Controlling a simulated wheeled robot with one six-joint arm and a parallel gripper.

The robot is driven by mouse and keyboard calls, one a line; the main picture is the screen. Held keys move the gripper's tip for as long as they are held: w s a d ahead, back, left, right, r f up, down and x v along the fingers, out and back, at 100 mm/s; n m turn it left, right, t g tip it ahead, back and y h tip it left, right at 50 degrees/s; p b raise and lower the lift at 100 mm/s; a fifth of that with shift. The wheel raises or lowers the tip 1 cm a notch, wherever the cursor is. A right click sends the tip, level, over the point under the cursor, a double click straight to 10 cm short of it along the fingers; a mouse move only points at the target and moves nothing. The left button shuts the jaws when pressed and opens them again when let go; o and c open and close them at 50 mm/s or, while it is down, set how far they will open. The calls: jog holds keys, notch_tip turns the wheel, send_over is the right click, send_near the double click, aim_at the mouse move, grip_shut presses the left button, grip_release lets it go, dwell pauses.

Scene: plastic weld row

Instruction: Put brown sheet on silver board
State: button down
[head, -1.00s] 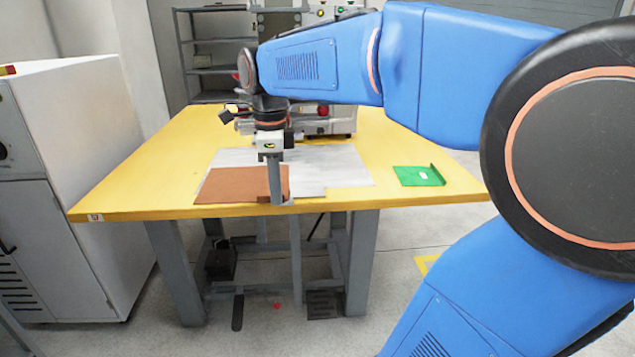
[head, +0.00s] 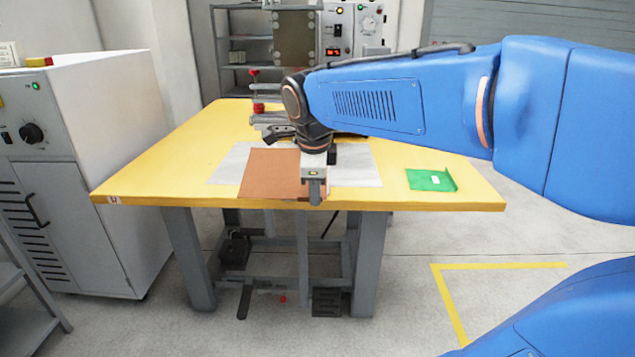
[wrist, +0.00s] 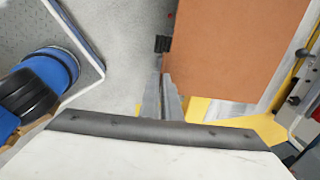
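The brown sheet (head: 268,172) is a flat rectangle over the left and middle part of the silver board (head: 226,164), near the table's front edge. Whether it touches the board or hangs just above it, I cannot tell. My gripper (head: 316,199) points down at the sheet's front right corner and appears shut on its edge. The sheet hides part of the board, whose right part shows bare in the head view.
A machine with a control panel (head: 352,30) stands at the back. A white cabinet (head: 90,110) stands left of the table.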

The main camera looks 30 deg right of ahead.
jog(key=w+d, duration=0.3)
jog(key=w, duration=0.1)
jog(key=w+d, duration=0.2)
jog(key=w, duration=0.2)
jog(key=w+d, duration=0.3)
jog(key=w, duration=0.1)
jog(key=shift+w+d, duration=0.3)
jog(key=shift+w, duration=0.1)
jog(key=x, duration=0.3)
jog(key=shift+f, duration=0.25)
jog(key=shift+x, duration=1.45)
jog(key=shift+r+g, duration=0.15)
jog(key=shift+g, duration=0.15)
jog(key=shift+w+d+g+y, duration=0.15)
jog(key=shift+w+g+y, duration=0.1)
jog(key=shift+g+y, duration=0.3)
jog(key=shift+w+d+g+y, duration=0.15)
jog(key=shift+w+g+y, duration=0.1)
jog(key=shift+g+y, duration=0.3)
jog(key=shift+f, duration=0.8)
jog(key=c, duration=2)
grip_release()
